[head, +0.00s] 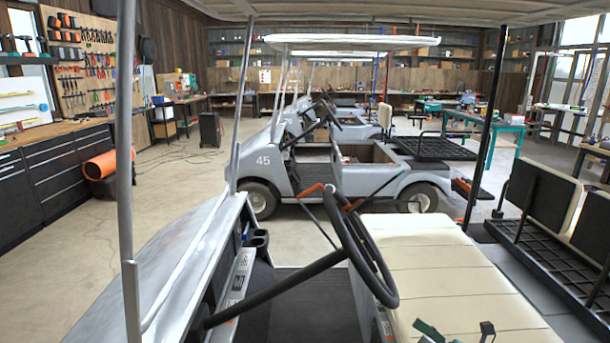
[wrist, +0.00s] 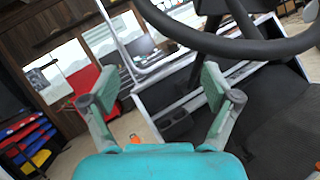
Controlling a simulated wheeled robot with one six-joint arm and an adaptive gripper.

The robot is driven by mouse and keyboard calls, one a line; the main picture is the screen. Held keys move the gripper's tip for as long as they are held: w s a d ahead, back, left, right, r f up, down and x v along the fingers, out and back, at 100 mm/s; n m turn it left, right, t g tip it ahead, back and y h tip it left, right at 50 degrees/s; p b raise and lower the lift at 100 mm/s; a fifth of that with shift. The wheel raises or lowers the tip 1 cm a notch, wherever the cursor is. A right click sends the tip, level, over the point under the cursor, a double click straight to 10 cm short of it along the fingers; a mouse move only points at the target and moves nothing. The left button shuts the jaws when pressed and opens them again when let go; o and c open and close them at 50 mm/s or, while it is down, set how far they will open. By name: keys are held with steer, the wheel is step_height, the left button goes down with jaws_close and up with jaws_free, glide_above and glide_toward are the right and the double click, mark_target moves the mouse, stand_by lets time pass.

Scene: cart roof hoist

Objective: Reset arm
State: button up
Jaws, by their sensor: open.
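My gripper (head: 458,332) shows at the bottom edge of the head view, low over the cream seat (head: 425,255) of the nearest cart. Only its green-grey fingertips are visible there, and the rest of my arm is out of frame. In the wrist view my gripper (wrist: 158,88) has its two fingers spread wide with nothing between them. The cart's black steering wheel (wrist: 240,45) crosses the top of that view, beyond the fingers. In the head view the steering wheel (head: 371,262) stands left of the seat.
A roof post (head: 128,200) and the cart's roof edge frame the head view. Another cart marked 45 (head: 340,180) stands ahead. The dash with cup holders (wrist: 175,122) lies beyond the fingers. A workbench (head: 60,150) lines the left wall. Open floor (head: 170,185) lies between.

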steer(key=s+a+f+m+t+h, duration=0.3)
steer(key=s+m+t+h, duration=0.1)
steer(key=s+m, duration=0.3)
steer(key=s+a+f+m+t+h, duration=0.2)
steer(key=s+a+m+t+h, duration=0.15)
steer(key=s+m, duration=0.4)
steer(key=s+a+f+m+t+h, duration=0.2)
steer(key=s+f+m+t+h, duration=0.1)
steer(key=s+m+t, duration=0.4)
steer(key=s+r+m+g+h, duration=0.2)
steer(key=s+m+g+h, duration=0.7)
steer(key=s+m, duration=1.2)
steer(key=s+g, duration=0.1)
steer(key=s, duration=0.6)
steer(key=shift+s+h, duration=0.15)
steer(key=shift+h, duration=0.2)
